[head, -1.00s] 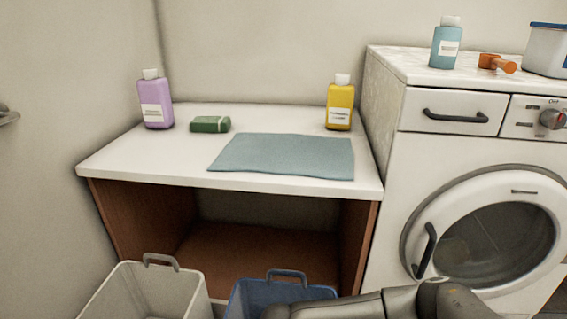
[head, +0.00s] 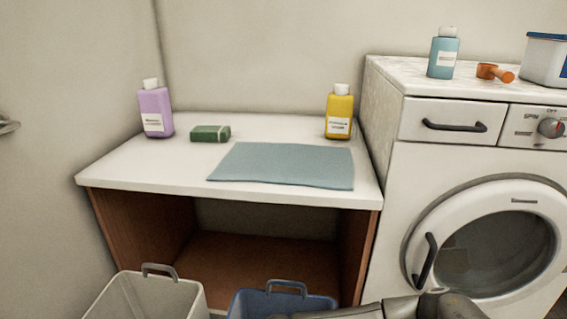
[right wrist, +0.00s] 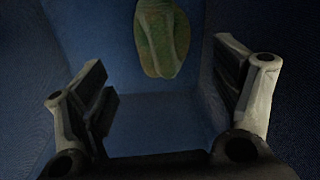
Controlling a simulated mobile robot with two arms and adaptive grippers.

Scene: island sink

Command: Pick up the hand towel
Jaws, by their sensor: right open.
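The hand towel (head: 284,165) is a flat grey-blue cloth lying on the white counter (head: 120,168), close to its front edge. No gripper touches it in the head view. My right gripper (right wrist: 165,95) shows in the right wrist view with its two fingers apart and nothing between them. It faces the inside of a dark blue container, with a green and brown item (right wrist: 162,40) lying beyond the fingers. In the head view only part of my right arm shows at the bottom, and the gripper itself is hidden. My left gripper is not in view.
On the counter stand a purple bottle (head: 155,110), a green sponge-like block (head: 210,134) and a yellow bottle (head: 339,113). A white basket (head: 150,298) and a blue basket (head: 282,303) stand below in front. A washing machine (head: 430,160) stands on the right.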

